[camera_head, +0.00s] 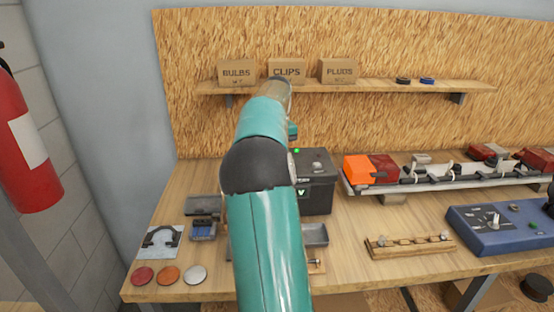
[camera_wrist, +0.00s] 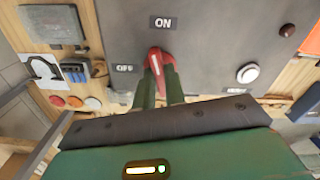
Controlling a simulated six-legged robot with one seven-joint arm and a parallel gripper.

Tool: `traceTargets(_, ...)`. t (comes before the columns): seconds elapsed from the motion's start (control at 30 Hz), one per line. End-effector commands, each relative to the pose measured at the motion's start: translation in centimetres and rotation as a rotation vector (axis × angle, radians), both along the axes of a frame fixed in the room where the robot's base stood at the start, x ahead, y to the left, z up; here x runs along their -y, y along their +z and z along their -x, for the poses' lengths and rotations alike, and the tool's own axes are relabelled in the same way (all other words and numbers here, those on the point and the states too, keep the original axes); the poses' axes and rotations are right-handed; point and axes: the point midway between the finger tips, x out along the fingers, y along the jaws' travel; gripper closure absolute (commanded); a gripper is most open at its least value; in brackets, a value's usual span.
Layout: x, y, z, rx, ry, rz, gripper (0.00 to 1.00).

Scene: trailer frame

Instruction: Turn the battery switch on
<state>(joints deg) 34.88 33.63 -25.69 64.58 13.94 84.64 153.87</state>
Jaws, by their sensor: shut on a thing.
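The battery switch (camera_wrist: 158,58) is a red handle with a white line, on a grey panel (camera_wrist: 215,45) in the wrist view. An ON label (camera_wrist: 163,22) is above it and an OFF label (camera_wrist: 124,68) is to its left. The handle's top end leans slightly left of upright, more toward ON than OFF. My gripper (camera_wrist: 161,80) is shut on the handle, with a green finger on either side. The fingers hide its lower part. In the head view my teal arm hides the switch and gripper.
A dark box with a green light (camera_head: 318,190) stands behind my arm. A blue panel (camera_head: 500,228) and a wooden strip (camera_head: 408,245) are on the right of the bench. Colored discs (camera_head: 168,273) lie front left. A shelf with boxes (camera_head: 337,71) is above.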

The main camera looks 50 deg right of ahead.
Motion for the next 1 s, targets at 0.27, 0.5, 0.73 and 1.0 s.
traceTargets(0.27, -0.04, 0.05, -0.06, 0.001, -0.087, 0.0, 1.0)
traceTargets(0.5, -0.08, 0.01, -0.11, 0.0, -0.205, 0.0, 1.0)
traceTargets(0.73, -0.06, 0.06, -0.07, 0.001, -0.346, 0.0, 1.0)
traceTargets(1.0, -0.05, 0.04, -0.05, 0.001, -0.344, 0.0, 0.62)
